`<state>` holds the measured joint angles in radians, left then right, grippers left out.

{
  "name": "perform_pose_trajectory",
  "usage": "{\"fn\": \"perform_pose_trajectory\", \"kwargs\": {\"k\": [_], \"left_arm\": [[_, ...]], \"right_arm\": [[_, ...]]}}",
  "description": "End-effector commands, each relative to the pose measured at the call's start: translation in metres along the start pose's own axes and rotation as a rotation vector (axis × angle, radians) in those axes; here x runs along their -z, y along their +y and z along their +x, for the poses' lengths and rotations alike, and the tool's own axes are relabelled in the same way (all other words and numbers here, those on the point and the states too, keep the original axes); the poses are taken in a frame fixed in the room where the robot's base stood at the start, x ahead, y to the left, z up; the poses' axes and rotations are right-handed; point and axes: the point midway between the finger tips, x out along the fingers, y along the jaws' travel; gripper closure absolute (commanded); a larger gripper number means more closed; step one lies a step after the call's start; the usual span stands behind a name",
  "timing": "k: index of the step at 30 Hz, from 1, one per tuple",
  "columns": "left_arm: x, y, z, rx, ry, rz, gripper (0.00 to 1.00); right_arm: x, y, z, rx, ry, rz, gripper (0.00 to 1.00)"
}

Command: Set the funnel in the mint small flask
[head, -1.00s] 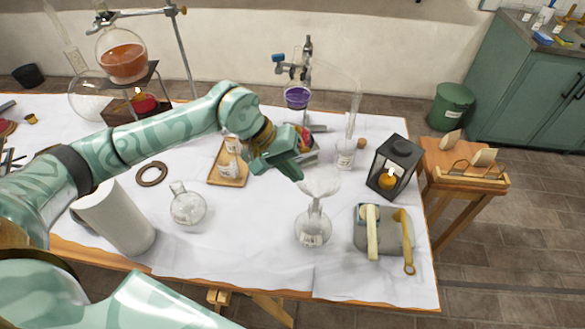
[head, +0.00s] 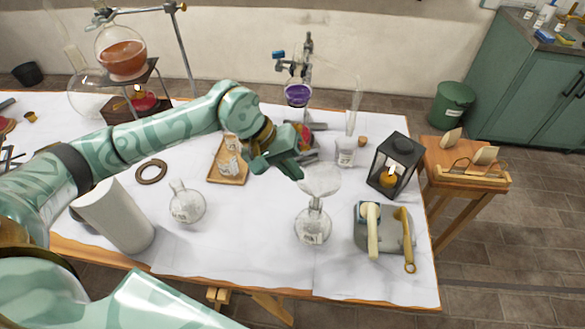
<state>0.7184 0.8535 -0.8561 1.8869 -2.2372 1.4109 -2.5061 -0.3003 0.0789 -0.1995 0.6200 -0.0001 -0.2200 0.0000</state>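The clear glass funnel (head: 321,181) is upright, wide mouth up, right above a small round clear flask (head: 313,228) with a pale label. Its stem points down at the flask's neck and overlaps it in the head view; I cannot tell how deep it sits. The flask stands on the white cloth, and no mint colour is clear on it. My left gripper (head: 299,175) comes from the upper left, and its fingertips meet the funnel's left rim. It looks shut on that rim, though the fingers show only from the side. My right gripper is not in view.
Another round flask (head: 187,205) stands at left, near a white cylinder (head: 115,218). A black lantern (head: 396,163) and a grey object with handles (head: 386,230) stand at right. The front cloth is clear.

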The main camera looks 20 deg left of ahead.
Motion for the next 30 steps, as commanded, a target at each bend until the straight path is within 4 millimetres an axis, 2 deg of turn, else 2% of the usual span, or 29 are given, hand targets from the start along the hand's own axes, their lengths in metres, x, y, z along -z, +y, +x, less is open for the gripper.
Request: {"fn": "perform_pose_trajectory", "kwargs": {"k": [30], "left_arm": [[-0.0001, -0.0066, 0.0105, 0.0, 0.0, 0.0, 1.0]], "right_arm": [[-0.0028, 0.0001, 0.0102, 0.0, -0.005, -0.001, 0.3]]}}
